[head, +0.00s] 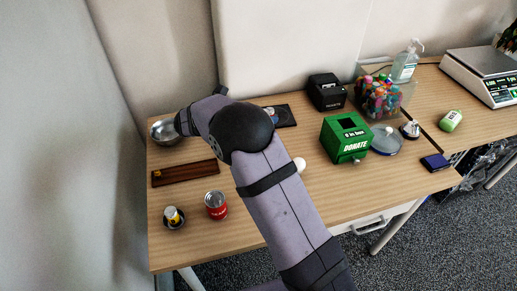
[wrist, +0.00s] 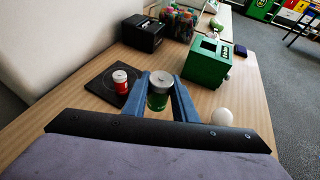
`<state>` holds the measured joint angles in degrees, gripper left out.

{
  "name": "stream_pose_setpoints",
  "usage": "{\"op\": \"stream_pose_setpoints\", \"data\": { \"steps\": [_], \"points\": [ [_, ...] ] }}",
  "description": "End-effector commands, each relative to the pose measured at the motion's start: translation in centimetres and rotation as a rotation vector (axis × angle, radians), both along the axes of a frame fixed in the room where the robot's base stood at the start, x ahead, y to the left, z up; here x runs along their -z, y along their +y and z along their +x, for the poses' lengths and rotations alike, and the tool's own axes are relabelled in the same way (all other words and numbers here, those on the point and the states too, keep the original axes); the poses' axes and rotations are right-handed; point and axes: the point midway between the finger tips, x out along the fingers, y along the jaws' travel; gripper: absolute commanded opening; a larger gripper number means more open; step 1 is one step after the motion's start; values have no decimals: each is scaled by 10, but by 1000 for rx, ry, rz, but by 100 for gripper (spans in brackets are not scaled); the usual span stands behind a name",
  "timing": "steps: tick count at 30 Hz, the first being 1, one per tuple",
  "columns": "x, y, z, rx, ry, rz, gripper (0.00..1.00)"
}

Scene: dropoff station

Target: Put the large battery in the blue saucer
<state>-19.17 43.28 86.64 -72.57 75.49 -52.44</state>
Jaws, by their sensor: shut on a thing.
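In the wrist view the two blue fingers of my gripper (wrist: 160,92) are shut on a green cylinder with a pale metal top, which looks like the large battery (wrist: 158,102). It stands upright between the fingers; whether its base touches the table cannot be told. In the head view my arm hides the gripper and the battery. The blue saucer (head: 387,140) is a round bluish dish right of the green donation box, and it looks empty. I cannot make it out in the wrist view.
The green donation box (head: 345,138) stands left of the saucer. A white ball (wrist: 222,117) lies right of my gripper. A red cylinder (wrist: 121,84) stands on a black mat (wrist: 104,88) to the left. Other items include a red can (head: 216,206) and a bell (head: 410,130).

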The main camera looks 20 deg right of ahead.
Motion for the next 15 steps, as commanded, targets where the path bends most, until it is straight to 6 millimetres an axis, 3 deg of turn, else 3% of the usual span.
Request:
{"op": "stream_pose_setpoints", "data": {
  "steps": [1,6,15],
  "points": [
    [-3,15,0,-21,0,-1,0],
    [1,43,-8,-19,1,-1,0],
    [-3,35,-32,129,-2,0,0]
  ]
}}
